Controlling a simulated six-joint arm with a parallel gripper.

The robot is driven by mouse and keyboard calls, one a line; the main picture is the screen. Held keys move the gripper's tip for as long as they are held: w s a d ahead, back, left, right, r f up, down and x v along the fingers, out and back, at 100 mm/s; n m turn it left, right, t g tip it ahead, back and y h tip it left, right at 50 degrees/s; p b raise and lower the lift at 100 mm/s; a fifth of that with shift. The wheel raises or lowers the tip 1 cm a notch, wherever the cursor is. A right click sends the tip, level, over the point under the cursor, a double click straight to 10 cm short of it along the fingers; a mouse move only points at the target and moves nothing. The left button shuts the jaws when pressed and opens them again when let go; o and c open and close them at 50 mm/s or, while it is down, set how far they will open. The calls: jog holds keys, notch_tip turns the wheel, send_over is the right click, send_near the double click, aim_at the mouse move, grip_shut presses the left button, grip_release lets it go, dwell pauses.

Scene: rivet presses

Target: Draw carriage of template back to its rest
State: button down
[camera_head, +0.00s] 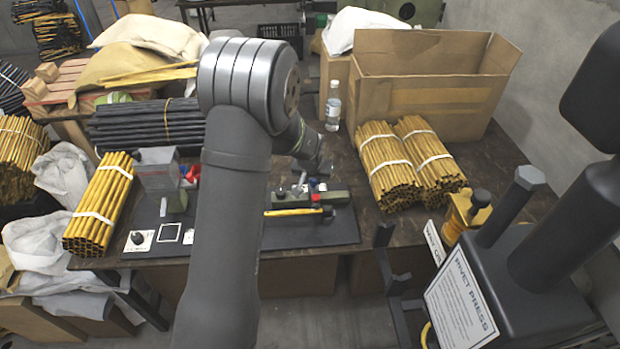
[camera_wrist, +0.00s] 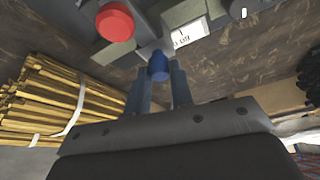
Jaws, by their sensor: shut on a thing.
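A fixture with green blocks (camera_head: 337,198) stands on the dark mat (camera_head: 335,233), with small red and blue parts on top and a yellow stick (camera_head: 293,212) along its front. In the wrist view a blue knob (camera_wrist: 158,66) sits between the fingertips of my gripper (camera_wrist: 159,80), which is shut on it. The knob seems to belong to the fixture's carriage, but its mounting is mostly hidden. A red knob (camera_wrist: 115,22) stands left of it, and a white label (camera_wrist: 187,36) lies behind. In the head view my arm covers part of the fixture.
A grey press-like unit (camera_head: 160,172) stands left on the mat. Bundled yellow sticks (camera_head: 100,205) lie at far left, with more bundles (camera_head: 393,168) to the right. A bottle (camera_head: 333,105) and open carton (camera_head: 430,85) stand behind. A rivet press (camera_head: 490,275) is at front right.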

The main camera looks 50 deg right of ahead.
jog(key=s+d, duration=0.6)
jog(key=c, duration=1.3)
grip_release()
jog(key=shift+s+d, duration=0.1)
jog(key=shift+o, duration=0.2)
jog(key=shift+r, duration=0.1)
jog(key=shift+a+r, duration=0.2)
jog(key=shift+r, duration=0.1)
jog(key=v, duration=1.6)
jog(key=shift+a+r, duration=0.15)
jog(key=shift+r, duration=0.15)
jog(key=shift+f, duration=0.1)
